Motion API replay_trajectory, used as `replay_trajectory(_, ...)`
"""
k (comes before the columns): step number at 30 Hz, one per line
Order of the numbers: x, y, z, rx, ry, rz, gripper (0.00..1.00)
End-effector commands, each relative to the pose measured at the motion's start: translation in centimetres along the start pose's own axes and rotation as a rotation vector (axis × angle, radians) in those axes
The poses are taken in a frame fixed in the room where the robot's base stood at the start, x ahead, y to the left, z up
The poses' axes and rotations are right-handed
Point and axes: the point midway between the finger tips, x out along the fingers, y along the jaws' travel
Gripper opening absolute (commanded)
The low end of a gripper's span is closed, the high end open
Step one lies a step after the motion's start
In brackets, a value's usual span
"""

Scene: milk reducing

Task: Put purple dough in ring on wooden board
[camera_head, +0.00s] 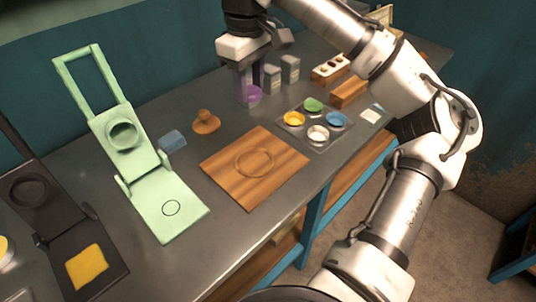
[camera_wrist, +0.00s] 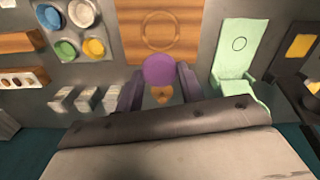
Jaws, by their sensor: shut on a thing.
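The purple dough (camera_head: 253,96) is a round lump held between the fingers of my gripper (camera_head: 249,88), above the back part of the table. It also shows as a purple disc between the fingertips in the wrist view (camera_wrist: 159,70). My gripper is shut on it. The wooden board (camera_head: 235,190) lies flat on the table, in front of and apart from the dough. A ring (camera_head: 240,174) is marked on the board's face, and nothing lies inside it. In the wrist view the board (camera_wrist: 130,45) and its ring lie above the dough.
A green press (camera_head: 160,185) stands open left of the board, and a dark press (camera_head: 60,240) with a yellow square is further left. A wooden stamp (camera_head: 206,122) and a bluish block (camera_head: 172,142) lie behind the board. A tray of coloured bowls (camera_head: 330,138) is right.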

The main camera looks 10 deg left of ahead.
Motion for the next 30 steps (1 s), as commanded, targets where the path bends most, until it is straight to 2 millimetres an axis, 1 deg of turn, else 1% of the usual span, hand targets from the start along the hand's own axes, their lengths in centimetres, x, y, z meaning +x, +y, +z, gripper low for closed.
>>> replay_trajectory(5,3.5,-0.1,0.0,-0.004,-0.001,-0.007,0.13)
replay_trajectory(15,12.3,-0.1,0.1,0.000,-0.003,-0.003,0.13)
replay_trajectory(18,14.3,-0.1,0.1,-0.001,-0.002,-0.002,0.13)
replay_trajectory(21,15.4,-0.1,0.0,0.000,-0.001,-0.002,0.13)
replay_trajectory(25,16.4,-0.1,0.0,0.000,-0.001,-0.002,0.13)
replay_trajectory(30,18.8,-0.1,0.0,-0.001,-0.002,-0.002,0.13)
